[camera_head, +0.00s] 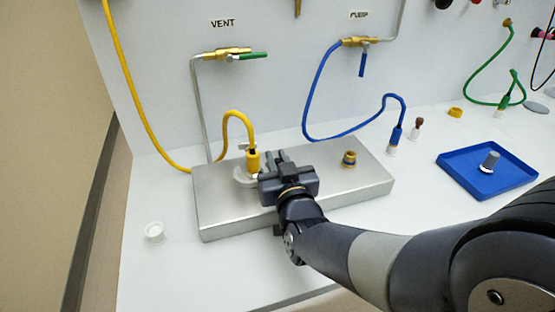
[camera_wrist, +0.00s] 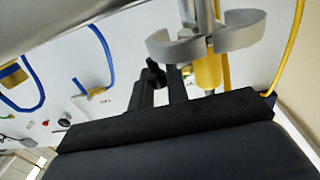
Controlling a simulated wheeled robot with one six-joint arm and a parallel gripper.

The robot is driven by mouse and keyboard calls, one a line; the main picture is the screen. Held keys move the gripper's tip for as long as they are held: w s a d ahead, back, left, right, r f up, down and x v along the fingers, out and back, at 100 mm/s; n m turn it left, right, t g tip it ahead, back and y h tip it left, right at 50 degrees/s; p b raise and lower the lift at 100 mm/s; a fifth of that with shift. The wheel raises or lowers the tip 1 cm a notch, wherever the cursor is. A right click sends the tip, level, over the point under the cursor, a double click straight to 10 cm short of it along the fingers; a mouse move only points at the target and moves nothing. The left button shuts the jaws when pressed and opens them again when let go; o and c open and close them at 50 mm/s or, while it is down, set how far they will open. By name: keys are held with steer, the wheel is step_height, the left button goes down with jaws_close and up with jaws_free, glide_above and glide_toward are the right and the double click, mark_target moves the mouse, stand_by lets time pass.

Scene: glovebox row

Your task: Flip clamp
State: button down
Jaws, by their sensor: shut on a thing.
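The clamp (camera_head: 244,178) is a light grey curved piece around the base of the yellow hose's fitting (camera_head: 253,160), on top of the metal box (camera_head: 225,208). In the wrist view the clamp (camera_wrist: 238,33) shows as two curved grey arms around the fitting, with a gap between them. My gripper (camera_head: 277,159) is just right of the yellow fitting, low over the box. It is shut on part of the clamp; the wrist view shows a small dark knob (camera_wrist: 154,75) by the fingers (camera_wrist: 163,80). My gripper hides the clamp's right side in the head view.
A second port (camera_head: 349,158) with a yellow ring stands on the box at right. The blue hose fitting (camera_head: 396,137) and a blue tray (camera_head: 465,187) with a grey part (camera_head: 489,161) are further right. The front table strip is clear.

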steer(key=shift+w+f+n+y+b, duration=0.15)
steer(key=shift+n+y+b, duration=0.35)
steer(key=shift+b, duration=0.45)
steer(key=shift+w+a+n+g+y+b, duration=0.2)
steer(key=shift+n+g+y+b, duration=0.4)
steer(key=shift+y, duration=0.4)
steer(key=shift+w+a+r+n+g+y, duration=0.2)
steer(key=shift+n+g+y, duration=0.3)
steer(key=shift+y, duration=0.5)
steer(key=shift+w+a+n+g+y+p, duration=0.2)
steer(key=shift+n+g+y+p, duration=0.2)
steer(key=shift+n+y+p, duration=0.2)
steer(key=shift+w+a+n+g+y+p, duration=0.1)
steer(key=shift+a+n+g+y+p, duration=0.1)
steer(key=shift+n+g+y+p, duration=0.4)
steer(key=shift+a+y, duration=0.1)
steer(key=shift+y, duration=0.2)
steer(key=c, duration=1.4)
jaws_free()
steer(key=shift+f, duration=0.1)
steer(key=shift+c, duration=0.2)
steer(key=shift+s, duration=0.15)
